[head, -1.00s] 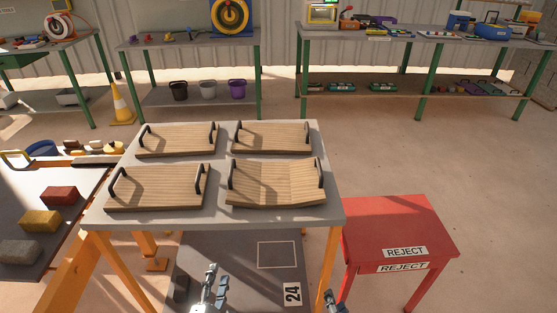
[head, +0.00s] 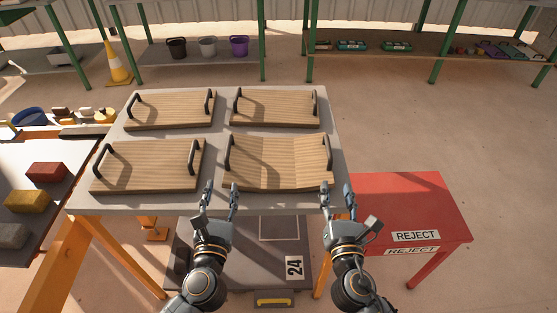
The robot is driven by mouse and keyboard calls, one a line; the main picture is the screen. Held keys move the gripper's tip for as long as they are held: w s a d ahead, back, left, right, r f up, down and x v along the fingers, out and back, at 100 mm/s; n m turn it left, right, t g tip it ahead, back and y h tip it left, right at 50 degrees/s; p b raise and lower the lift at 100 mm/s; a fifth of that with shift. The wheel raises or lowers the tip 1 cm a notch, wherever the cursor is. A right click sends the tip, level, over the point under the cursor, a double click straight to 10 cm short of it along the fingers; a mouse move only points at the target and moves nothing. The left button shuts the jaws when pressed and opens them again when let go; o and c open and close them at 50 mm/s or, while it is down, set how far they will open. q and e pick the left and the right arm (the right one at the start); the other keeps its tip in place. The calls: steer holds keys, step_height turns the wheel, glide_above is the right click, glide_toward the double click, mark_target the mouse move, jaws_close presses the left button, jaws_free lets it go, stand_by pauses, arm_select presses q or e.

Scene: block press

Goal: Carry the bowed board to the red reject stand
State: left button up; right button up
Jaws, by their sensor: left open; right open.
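The bowed board (head: 277,164) lies at the front right of the grey table, its middle sagging in a bend. It has a black handle at each end. My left gripper (head: 221,192) is open at the board's front left corner, near the left handle. My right gripper (head: 338,192) is open just off the board's front right corner, near the right handle. Neither gripper holds anything. The red reject stand (head: 408,205) stands to the right of the table, its top bare, with REJECT labels at its front edge.
Three flat boards with handles share the table (head: 212,137): front left (head: 147,166), back left (head: 168,109) and back right (head: 278,108). A side table with coloured blocks (head: 46,172) is at the left. Open floor lies behind and right of the stand.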

mark_target(227, 160)
arm_select(q)
steer(key=w, duration=1.2)
steer(key=shift+w, duration=0.2)
arm_select(e)
steer(key=w, duration=1.2)
steer(key=shift+w, duration=0.2)
arm_select(q)
jaws_close()
arm_select(e)
jaws_close()
steer(key=shift+d, duration=0.1)
